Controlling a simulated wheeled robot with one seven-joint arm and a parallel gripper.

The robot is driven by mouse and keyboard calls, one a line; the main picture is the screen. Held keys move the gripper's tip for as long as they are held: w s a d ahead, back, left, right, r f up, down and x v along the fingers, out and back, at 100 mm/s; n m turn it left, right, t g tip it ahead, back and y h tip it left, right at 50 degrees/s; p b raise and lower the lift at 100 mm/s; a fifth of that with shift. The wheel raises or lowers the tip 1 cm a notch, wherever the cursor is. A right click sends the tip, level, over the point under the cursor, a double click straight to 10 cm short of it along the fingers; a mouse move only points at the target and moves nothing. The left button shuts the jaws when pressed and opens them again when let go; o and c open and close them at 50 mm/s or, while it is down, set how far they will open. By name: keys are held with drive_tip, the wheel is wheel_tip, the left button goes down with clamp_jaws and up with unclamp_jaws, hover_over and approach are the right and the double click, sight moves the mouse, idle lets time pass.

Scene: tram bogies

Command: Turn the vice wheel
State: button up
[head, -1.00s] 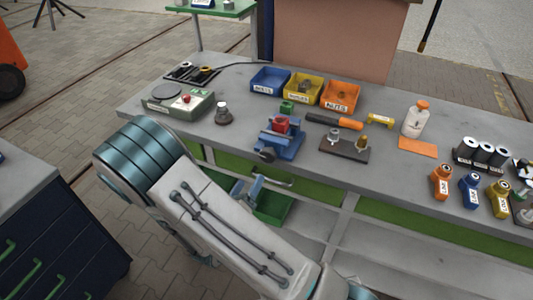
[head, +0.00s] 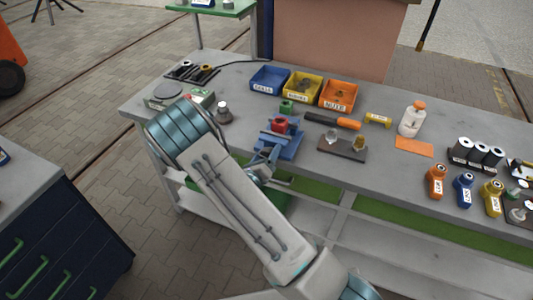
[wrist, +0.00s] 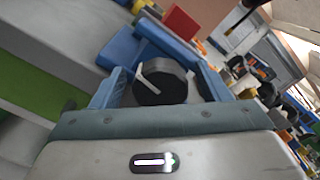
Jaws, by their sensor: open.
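The blue vice (head: 285,147) stands near the front edge of the grey bench, with a red block (head: 280,125) in its jaws. The red block also shows in the wrist view (wrist: 182,22). The vice wheel (wrist: 162,84) is a dark round disc with a pale bar across it, facing my wrist camera. In the head view my gripper mostly hides the wheel. My gripper (head: 262,162) is at the front of the vice. In the wrist view its blue fingers (wrist: 162,72) are open, one on each side of the wheel. I cannot tell whether they touch it.
Blue, yellow and orange bins (head: 303,87) stand behind the vice. A dark block with two fittings (head: 342,148) is close on its right, and an orange-handled tool (head: 333,120) lies behind that. A dark drawer cabinet (head: 60,225) stands at left.

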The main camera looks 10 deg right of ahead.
drive_tip(key=c, duration=1)
drive_tip(key=shift+m+b, duration=0.35)
drive_tip(key=shift+m, duration=0.05)
